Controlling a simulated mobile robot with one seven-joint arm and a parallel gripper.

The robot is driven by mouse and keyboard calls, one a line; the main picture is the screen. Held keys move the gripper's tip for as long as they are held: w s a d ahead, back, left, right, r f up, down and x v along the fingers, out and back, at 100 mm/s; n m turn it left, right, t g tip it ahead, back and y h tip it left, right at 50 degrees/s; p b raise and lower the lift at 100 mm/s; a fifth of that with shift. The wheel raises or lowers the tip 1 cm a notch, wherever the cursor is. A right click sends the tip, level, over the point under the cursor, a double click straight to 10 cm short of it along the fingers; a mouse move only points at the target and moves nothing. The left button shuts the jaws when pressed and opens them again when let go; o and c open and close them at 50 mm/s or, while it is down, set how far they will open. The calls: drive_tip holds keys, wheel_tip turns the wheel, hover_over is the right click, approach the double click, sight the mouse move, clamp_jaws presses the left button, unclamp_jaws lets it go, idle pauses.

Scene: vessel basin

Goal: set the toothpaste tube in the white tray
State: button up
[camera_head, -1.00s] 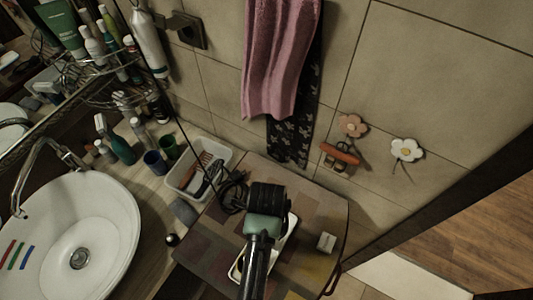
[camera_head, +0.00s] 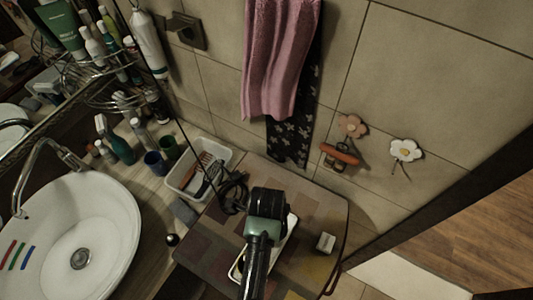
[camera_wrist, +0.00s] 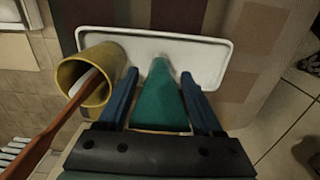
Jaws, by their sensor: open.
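The teal toothpaste tube (camera_wrist: 160,100) shows in the wrist view between the two blue fingers of my gripper (camera_wrist: 158,76), its narrow end pointing away from the wrist. My gripper is open, with a finger on each side of the tube. The tube's narrow end overlaps the white tray (camera_wrist: 212,62); whether it rests on the tray's floor I cannot tell. In the head view the tray (camera_head: 290,236) lies on the patterned cabinet top, partly hidden by my arm. The tube cannot be made out there.
A yellow cup (camera_wrist: 66,76) with a reddish-brown-handled brush (camera_wrist: 48,138) stands close to the left finger, overlapping the tray's left end. The sink (camera_head: 100,215) is left.

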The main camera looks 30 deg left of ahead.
wheel_tip(320, 180, up, 11)
drive_tip(key=shift+r+p, duration=0.45)
drive_tip(key=shift+r, duration=0.1)
drive_tip(key=shift+w+r, duration=0.1)
drive_tip(key=shift+w, duration=0.2)
drive_tip(key=w+r+n+t+y, duration=0.2)
drive_tip(key=w+r+n+t, duration=0.55)
drive_tip(key=w+r, duration=0.95)
drive_tip(key=w+d+r+n+t, duration=0.25)
drive_tip(key=r+t, duration=0.55)
drive_tip(key=r, duration=0.8)
drive_tip(key=s+d+r+n+t, duration=0.2)
drive_tip(key=s+r+n+t, duration=0.1)
drive_tip(key=r, duration=0.7)
drive_tip(key=s+d+r+n+t+h, duration=0.1)
drive_tip(key=s+r+t, duration=0.4)
drive_tip(key=r, duration=0.5)
drive_tip(key=s+d+r+n+t, duration=0.4)
drive_tip(key=s+d+r, duration=0.1)
drive_tip(key=r, duration=0.5)
drive_tip(key=shift+s+d+r+n+h, duration=0.15)
drive_tip(key=shift+s+d+n+h, duration=0.05)
drive_tip(key=shift+s+n+h, duration=0.1)
